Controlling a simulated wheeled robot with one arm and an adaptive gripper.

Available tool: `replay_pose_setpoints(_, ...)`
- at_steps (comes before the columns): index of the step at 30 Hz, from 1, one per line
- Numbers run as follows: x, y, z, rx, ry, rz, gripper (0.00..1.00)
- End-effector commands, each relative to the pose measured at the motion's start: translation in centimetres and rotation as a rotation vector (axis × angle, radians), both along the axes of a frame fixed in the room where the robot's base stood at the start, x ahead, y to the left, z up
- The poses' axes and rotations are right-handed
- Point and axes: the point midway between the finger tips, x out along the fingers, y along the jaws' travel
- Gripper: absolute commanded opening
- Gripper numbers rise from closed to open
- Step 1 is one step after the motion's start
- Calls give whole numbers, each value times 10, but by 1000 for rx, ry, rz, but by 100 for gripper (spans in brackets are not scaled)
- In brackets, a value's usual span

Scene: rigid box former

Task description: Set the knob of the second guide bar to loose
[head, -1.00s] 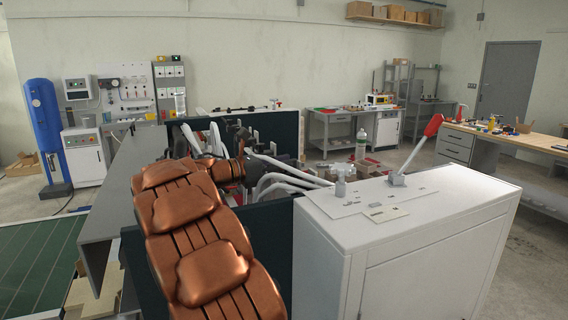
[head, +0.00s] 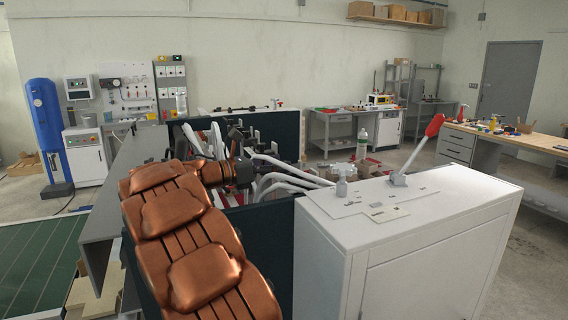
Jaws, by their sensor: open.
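The box former's inner works show in the head view behind its dark green side panel (head: 268,232). Pale curved bars (head: 290,168) run there, with several small dark brackets behind them. I cannot tell which part is the second guide bar. Its knob and that knob's setting cannot be made out. My copper arm reaches over the panel into the machine. My gripper (head: 238,130) is at its far end, open, among the dark brackets. It is small in the picture and partly hidden, and I see nothing held in it.
A white cabinet (head: 425,235) with a red-handled lever (head: 420,142) on top stands close on the right. A grey sloped panel (head: 118,205) borders the machine on the left. A wooden-topped workbench (head: 525,143) is at the far right, with open floor before it.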

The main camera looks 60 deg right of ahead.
Motion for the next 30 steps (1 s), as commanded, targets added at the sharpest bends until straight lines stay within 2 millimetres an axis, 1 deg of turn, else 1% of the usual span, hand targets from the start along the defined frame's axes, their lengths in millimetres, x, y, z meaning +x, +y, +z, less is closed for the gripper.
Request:
replay_pose_setpoints(3,13,21,0,0,-1,5,57)
replay_pose_setpoints(9,31,54,0,-1,0,4,57)
replay_pose_setpoints(12,37,66,0,1,0,3,57)
replay_pose_setpoints(15,42,75,0,1,0,3,57)
replay_pose_setpoints(21,46,83,-1,2,0,3,57)
replay_pose_setpoints(30,46,83,-1,2,0,2,57)
